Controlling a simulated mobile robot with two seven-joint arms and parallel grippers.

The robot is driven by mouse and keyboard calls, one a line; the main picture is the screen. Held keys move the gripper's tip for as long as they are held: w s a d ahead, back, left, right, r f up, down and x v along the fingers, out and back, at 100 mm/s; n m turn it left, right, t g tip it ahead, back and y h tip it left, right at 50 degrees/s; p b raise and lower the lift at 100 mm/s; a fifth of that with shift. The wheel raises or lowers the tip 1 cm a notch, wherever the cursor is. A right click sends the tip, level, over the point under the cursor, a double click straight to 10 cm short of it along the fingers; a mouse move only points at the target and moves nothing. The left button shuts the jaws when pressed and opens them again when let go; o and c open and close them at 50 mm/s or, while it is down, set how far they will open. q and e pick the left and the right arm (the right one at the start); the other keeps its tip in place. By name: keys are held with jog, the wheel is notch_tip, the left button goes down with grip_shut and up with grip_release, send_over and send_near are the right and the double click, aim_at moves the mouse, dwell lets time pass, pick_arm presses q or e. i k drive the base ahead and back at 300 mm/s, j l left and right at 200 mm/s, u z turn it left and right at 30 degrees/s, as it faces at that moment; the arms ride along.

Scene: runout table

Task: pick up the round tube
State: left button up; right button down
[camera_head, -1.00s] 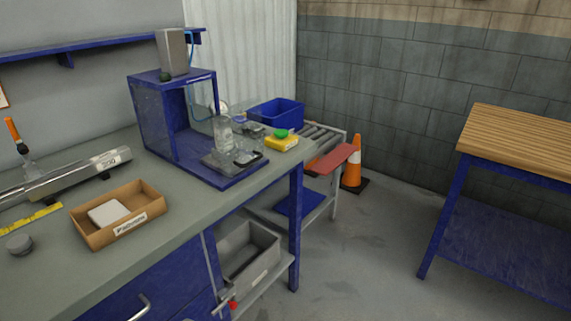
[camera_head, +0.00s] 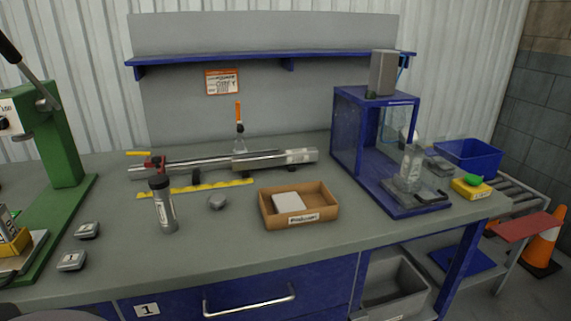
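A long shiny metal tube (camera_head: 205,162) lies level along the back of the grey workbench (camera_head: 230,250), raised on small dark supports. Its right end is thicker and bears a pale label. A shorter grey cylinder (camera_head: 164,207) with a dark top stands upright in front of the tube's left end. A red fitting (camera_head: 154,163) shows beside its top; I cannot tell which piece it belongs to. Which of the two is the round tube is not clear from the picture. Neither of my grippers is in view.
A green press (camera_head: 62,140) stands left, a blue open-sided cabinet (camera_head: 350,135) right. The bench's front middle is clear.

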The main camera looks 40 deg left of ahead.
aim_at(163, 200)
jog(key=u, duration=1.9)
